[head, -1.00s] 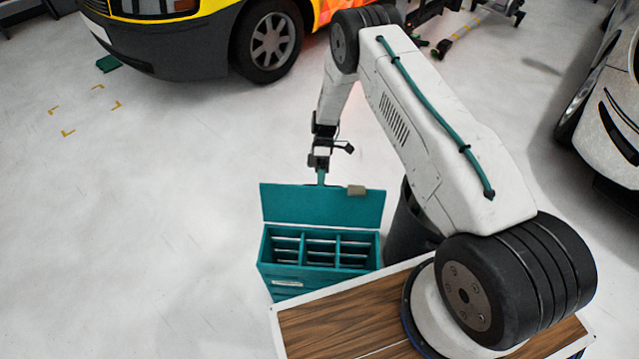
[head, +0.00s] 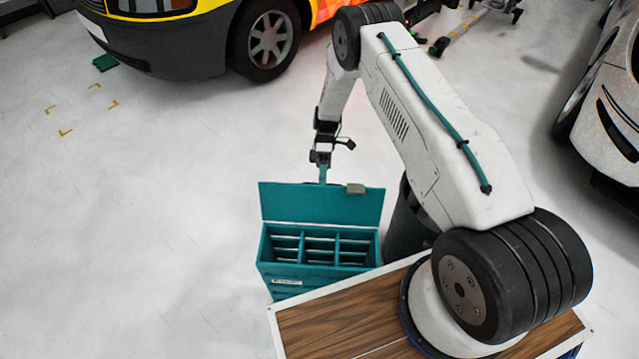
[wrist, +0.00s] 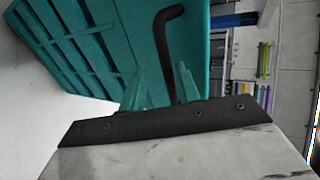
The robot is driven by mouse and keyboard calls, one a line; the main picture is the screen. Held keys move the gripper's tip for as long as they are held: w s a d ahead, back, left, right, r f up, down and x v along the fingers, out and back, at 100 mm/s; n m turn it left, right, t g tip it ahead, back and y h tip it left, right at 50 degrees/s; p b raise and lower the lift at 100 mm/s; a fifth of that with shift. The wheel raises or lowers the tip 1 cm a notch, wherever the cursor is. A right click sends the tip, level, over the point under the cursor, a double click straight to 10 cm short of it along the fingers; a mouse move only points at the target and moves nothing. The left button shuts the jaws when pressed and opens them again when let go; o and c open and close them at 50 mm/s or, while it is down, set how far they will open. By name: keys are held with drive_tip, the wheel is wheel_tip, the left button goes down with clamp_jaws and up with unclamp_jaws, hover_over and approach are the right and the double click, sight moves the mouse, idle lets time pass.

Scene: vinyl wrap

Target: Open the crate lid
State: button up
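The teal crate (head: 292,283) stands on the floor in front of my wooden-topped base in the head view. Its lid (head: 315,205) is raised and stands about upright at the crate's far side, so the compartments show. My gripper (head: 323,176) is just behind the lid's top edge, its lower part close to the lid. In the wrist view, my gripper's two teal fingers (wrist: 160,80) are apart, with a dark bent rod (wrist: 163,50) showing between them. I cannot tell whether they touch it. Ribbed teal panels (wrist: 75,45) fill the upper left there.
A small tan block (head: 355,188) shows at the lid's top edge. A dark bin (head: 405,230) stands right of the crate. A yellow van (head: 190,40) is at the back and a silver car (head: 615,110) at the right. The floor left of the crate is clear.

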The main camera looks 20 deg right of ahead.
drive_tip(key=v, duration=0.7)
drive_tip(key=shift+w, duration=0.2)
drive_tip(key=shift+d, duration=0.1)
drive_tip(key=s+d+r+m+t+h, duration=0.15)
drive_tip(key=s+r+m, duration=0.25)
drive_tip(key=r, duration=0.5)
drive_tip(key=s+r+m+t+h, duration=0.15)
drive_tip(key=s+r+m, duration=0.25)
drive_tip(key=r, duration=0.6)
drive_tip(key=s+d+r+m+t+h, duration=0.1)
drive_tip(key=s+r+m+t, duration=0.15)
drive_tip(key=s+r, duration=0.45)
drive_tip(key=s+r+m+t+h, duration=0.1)
drive_tip(key=s+r+m+t, duration=0.2)
drive_tip(key=s+r+t, duration=0.5)
drive_tip(key=shift+s+d+r, duration=0.5)
drive_tip(key=shift+s+r, duration=4.35)
drive_tip(key=shift+s, duration=0.8)
